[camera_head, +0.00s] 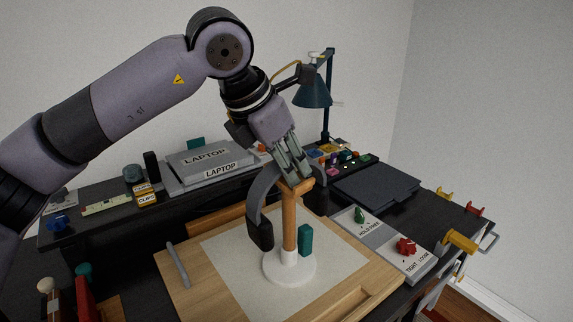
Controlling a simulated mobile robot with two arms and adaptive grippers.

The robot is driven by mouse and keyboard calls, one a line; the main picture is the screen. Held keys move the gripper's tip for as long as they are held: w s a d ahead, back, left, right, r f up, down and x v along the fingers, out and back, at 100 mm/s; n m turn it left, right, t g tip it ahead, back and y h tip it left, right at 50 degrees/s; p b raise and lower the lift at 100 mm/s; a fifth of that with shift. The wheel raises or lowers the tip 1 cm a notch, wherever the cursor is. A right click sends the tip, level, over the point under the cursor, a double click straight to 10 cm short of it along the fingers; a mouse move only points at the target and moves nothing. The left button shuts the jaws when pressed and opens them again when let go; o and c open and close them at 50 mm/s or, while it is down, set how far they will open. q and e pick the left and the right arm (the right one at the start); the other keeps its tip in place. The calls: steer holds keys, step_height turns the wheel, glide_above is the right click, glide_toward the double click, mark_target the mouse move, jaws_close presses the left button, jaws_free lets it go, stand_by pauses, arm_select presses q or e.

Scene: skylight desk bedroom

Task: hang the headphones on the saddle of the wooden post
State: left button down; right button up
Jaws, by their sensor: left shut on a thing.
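The wooden post (290,220) stands upright on a round white base (290,268) in the middle of the desk, with a short wooden saddle (299,185) on top. The dark grey headphones (263,187) hang beside the post on its left, with one black ear cup (260,234) low down. My left gripper (293,174) points down at the top of the post and is shut on the headphones' band. The gripper hides the upper band, so I cannot tell whether it touches the saddle. My right gripper is not in view.
A pale mat (225,255) lies under the base on a wooden board. A green block-like piece (305,240) shows just right of the post. A grey stick (178,264) lies left. A labelled panel (378,239) is right; a laptop stack (205,165) and lamp (312,92) stand behind.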

arm_select(q)
steer(key=shift+a+f, duration=0.2)
steer(key=shift+f, duration=0.85)
steer(key=c, duration=1.6)
jaws_free()
steer(key=shift+w, duration=0.1)
steer(key=o, duration=0.3)
steer(key=shift+w+f, duration=0.1)
steer(key=shift+w, duration=0.05)
steer(key=shift+o, duration=0.4)
steer(key=shift+w+d+f, duration=0.1)
steer(key=shift+w, duration=0.2)
steer(key=v, duration=1.2)
steer(key=shift+r, duration=0.45)
steer(key=shift+d, duration=0.1)
